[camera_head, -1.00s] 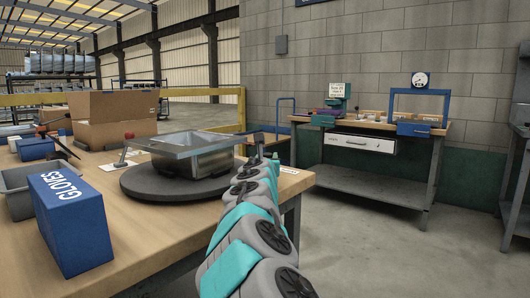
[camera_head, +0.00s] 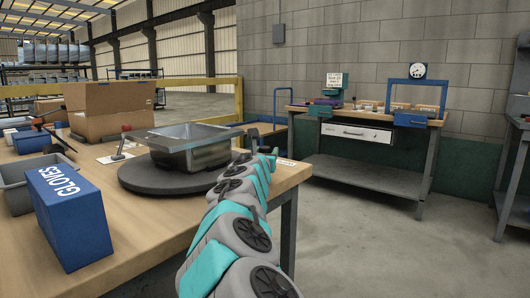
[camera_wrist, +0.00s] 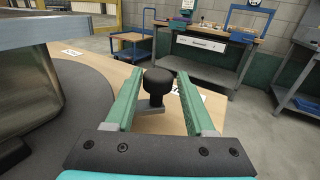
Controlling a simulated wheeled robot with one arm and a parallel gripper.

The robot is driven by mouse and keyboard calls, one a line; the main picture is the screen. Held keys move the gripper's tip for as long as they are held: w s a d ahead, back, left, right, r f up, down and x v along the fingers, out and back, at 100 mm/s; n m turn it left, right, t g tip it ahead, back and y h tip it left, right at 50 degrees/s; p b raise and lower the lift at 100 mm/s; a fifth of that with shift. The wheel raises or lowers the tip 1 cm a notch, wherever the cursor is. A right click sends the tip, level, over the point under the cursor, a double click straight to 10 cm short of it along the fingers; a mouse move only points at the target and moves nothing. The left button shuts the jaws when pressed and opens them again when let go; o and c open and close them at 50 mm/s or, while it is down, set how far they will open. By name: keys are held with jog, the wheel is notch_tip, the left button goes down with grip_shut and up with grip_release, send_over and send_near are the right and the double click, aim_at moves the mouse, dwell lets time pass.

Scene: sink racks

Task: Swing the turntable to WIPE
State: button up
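The turntable (camera_head: 135,177) is a dark grey disc on the wooden table. A steel sink (camera_head: 192,156) with a wide flat rim sits on it.
A blue GLOVES box (camera_head: 68,215) and a grey bin (camera_head: 15,185) stand at the left front of the table.

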jog(key=shift+o, duration=1.1)
jog(key=shift+r, duration=0.1)
jog(key=shift+s+a, duration=0.2)
jog(key=shift+s, duration=0.1)
jog(key=shift+s+a, duration=0.15)
jog(key=shift+s, duration=1.05)
jog(key=shift+s+a, duration=0.2)
jog(key=shift+s, duration=0.95)
jog(key=shift+s+a, duration=0.15)
jog(key=shift+s, duration=1.05)
